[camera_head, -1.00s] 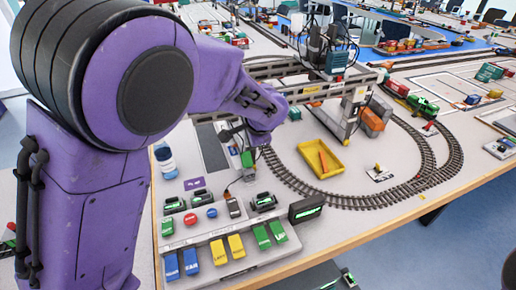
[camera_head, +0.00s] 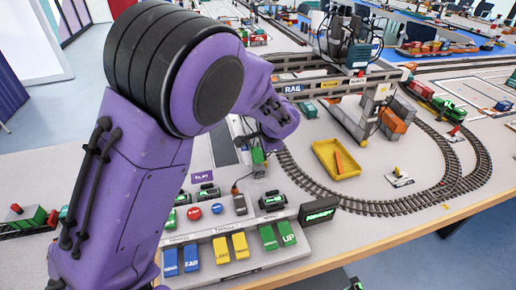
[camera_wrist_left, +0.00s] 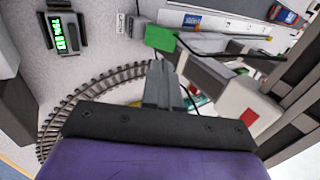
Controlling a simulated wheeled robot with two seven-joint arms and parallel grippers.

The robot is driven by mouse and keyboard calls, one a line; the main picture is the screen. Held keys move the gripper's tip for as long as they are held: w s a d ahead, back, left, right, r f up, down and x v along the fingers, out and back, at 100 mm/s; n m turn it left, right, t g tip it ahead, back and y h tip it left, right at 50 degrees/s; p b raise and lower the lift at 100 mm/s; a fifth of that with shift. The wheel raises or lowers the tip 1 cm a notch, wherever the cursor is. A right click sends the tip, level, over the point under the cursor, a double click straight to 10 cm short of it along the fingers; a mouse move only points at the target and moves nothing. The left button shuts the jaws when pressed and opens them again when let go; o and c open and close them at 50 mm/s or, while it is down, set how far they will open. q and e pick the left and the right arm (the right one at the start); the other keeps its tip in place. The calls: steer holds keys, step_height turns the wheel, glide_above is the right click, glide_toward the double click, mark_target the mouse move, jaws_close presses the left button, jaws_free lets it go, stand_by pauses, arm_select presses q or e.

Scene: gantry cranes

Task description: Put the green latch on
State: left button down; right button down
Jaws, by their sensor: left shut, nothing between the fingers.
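A small green block (camera_head: 257,156), which may be the green latch, sits on a grey piece behind the control panel. It also shows in the left wrist view as a green tab (camera_wrist_left: 160,38) just beyond my fingertips. My left gripper (camera_wrist_left: 162,72) is shut and empty, its fingers pointing at this tab. I cannot tell whether they touch it. In the head view my purple arm largely hides the gripper. The panel (camera_head: 232,262) also carries green keys (camera_head: 286,233), beside yellow and blue ones. My right gripper is not in view.
A lit dark display (camera_head: 319,211) stands at the panel's right end. A yellow tray (camera_head: 336,159) lies inside the curved track (camera_head: 376,207). A gantry crane (camera_head: 352,115) stands behind it. Cables hang near the green block.

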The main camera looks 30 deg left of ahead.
mark_target(257, 152)
arm_select(q)
steer(key=x, duration=0.3)
steer(key=p+x, duration=0.1)
steer(key=x, duration=0.5)
steer(key=shift+w+a, duration=0.4)
steer(key=shift+a, duration=0.15)
steer(key=shift+d+r, duration=0.1)
steer(key=shift+r, duration=0.05)
